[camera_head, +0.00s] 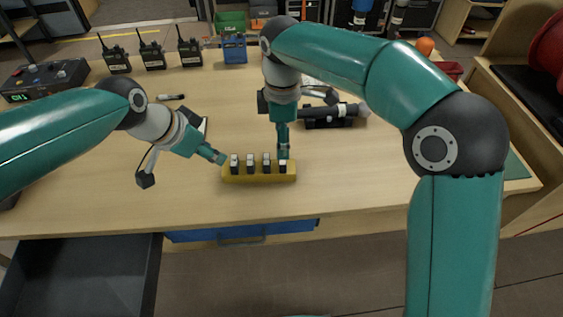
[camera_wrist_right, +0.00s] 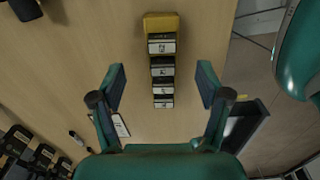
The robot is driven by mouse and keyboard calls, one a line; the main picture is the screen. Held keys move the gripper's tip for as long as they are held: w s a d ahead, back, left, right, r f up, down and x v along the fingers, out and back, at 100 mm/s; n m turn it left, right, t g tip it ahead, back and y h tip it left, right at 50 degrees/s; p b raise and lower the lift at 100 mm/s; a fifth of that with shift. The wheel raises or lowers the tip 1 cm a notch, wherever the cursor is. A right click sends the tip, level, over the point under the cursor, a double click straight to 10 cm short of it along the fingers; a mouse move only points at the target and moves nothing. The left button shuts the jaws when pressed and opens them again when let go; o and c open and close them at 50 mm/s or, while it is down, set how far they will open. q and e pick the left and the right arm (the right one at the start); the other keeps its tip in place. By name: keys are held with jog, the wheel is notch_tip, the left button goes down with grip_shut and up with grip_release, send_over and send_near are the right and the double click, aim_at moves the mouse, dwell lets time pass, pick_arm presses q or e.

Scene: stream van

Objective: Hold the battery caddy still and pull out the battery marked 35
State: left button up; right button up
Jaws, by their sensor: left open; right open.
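The yellow battery caddy (camera_head: 259,178) sits near the table's front edge with several dark, pale-topped batteries standing in a row. Its bare yellow end shows in the right wrist view (camera_wrist_right: 162,22). The battery labels there, such as on the end battery (camera_wrist_right: 163,104), are too small to read surely. My left gripper (camera_head: 219,158) is open at the caddy's left end; I cannot tell whether it touches. My right gripper (camera_head: 283,152) is open above the caddy's right end. In the right wrist view its fingers (camera_wrist_right: 161,72) are spread on either side of the row, with nothing held.
Several radios (camera_head: 151,55) stand at the back left beside a dark box with a green display (camera_head: 45,78). A blue crate (camera_head: 234,50) is at the back. A black flashlight-like object (camera_head: 332,114) lies behind the caddy. A dark drawer (camera_head: 80,275) is open below the front edge.

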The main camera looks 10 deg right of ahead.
aim_at(282, 165)
notch_tip(282, 165, down, 10)
dwell(0.4)
